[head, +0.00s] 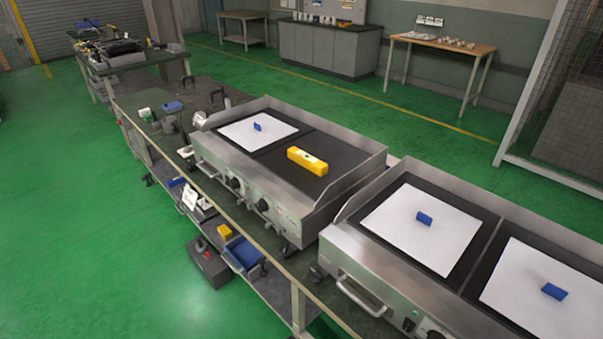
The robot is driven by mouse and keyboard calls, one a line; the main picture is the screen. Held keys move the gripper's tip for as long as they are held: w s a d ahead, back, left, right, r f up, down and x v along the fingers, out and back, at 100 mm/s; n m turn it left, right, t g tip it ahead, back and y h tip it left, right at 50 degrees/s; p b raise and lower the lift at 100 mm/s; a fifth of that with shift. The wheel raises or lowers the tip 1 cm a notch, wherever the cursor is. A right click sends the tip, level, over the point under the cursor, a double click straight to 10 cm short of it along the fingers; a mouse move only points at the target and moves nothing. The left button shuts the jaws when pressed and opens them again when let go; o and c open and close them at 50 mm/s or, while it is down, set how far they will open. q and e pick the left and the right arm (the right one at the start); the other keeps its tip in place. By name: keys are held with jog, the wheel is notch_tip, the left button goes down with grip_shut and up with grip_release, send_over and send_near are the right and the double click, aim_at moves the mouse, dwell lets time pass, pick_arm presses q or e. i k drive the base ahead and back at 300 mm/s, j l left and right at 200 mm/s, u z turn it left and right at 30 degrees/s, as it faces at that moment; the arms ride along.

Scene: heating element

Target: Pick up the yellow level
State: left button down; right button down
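The yellow level (307,161) is a short yellow bar with a dark spot on its top. It lies on the bare dark right half of the plate of the middle heating unit (330,185), to the right of a white sheet (243,134). Neither of my grippers shows in the head view, and nothing touches the level.
A second heating unit (355,268) at the lower right carries white sheets with blue blocks (424,219). Raised metal rims edge both units. The workbench (190,95) holds small tools and clamps, with a shelf below. Green floor (80,220) is open at the left.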

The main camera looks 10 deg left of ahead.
aim_at(319, 168)
jog(key=j+z, duration=0.1)
jog(key=z, duration=0.3)
jog(key=i+j+z, duration=0.1)
jog(key=z, duration=0.35)
jog(key=j+z, duration=0.25)
jog(key=z, duration=0.15)
jog(key=j+z, duration=0.3)
jog(key=j, duration=0.2)
jog(key=j+z, duration=0.35)
jog(key=j, duration=0.2)
jog(key=k+j, duration=0.1)
jog(key=j, duration=0.25)
jog(key=j+z, duration=0.15)
jog(key=j, duration=0.2)
jog(key=k+j, duration=0.15)
jog(key=j, duration=0.2)
jog(key=z, duration=0.05)
